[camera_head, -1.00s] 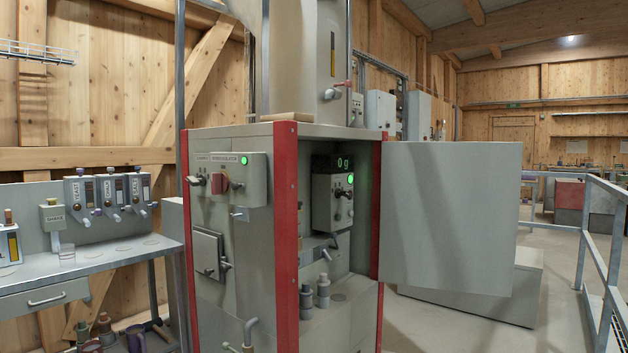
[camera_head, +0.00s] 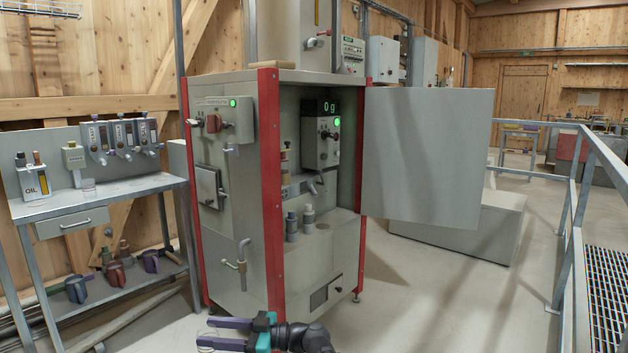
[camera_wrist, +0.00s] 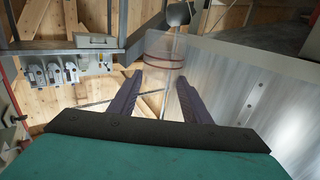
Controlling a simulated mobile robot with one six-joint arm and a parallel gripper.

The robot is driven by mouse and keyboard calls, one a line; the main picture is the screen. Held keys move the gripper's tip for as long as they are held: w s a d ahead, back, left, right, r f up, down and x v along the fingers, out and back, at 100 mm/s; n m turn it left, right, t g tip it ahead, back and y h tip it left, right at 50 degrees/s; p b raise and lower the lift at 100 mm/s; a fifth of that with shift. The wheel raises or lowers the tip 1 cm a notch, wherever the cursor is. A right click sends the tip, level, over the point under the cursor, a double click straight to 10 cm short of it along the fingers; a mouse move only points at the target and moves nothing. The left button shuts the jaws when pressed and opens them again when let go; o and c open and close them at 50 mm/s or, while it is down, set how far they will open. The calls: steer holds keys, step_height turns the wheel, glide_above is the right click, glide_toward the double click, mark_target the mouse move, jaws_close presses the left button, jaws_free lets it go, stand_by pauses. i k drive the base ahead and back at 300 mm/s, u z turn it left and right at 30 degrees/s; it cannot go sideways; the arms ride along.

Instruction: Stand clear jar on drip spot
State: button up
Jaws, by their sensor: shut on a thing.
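My gripper (camera_head: 222,337), with purple fingers, is at the bottom of the head view, in front of the cabinet and low down. It also shows in the wrist view (camera_wrist: 158,95). It is shut on a clear jar (camera_wrist: 166,72), seen through, with reddish bands near one end. In the head view only a faint outline of this jar (camera_head: 206,341) shows at the fingertips. A round mark (camera_head: 323,227), which may be the drip spot, lies on the ledge inside the open cabinet, below a grey spout (camera_head: 319,178) and right of two grey bottles (camera_head: 299,223). My gripper is well apart from it.
The cabinet door (camera_head: 425,155) stands open to the right. A side bench (camera_head: 120,190) at left carries dispensers and another small clear vessel (camera_head: 88,185). Railing (camera_head: 580,190) bounds the right; floor between is clear.

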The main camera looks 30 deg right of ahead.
mark_target(311, 73)
steer(key=k, duration=0.6)
steer(key=u, duration=0.4)
steer(key=i, duration=1.75)
steer(key=z, duration=0.4)
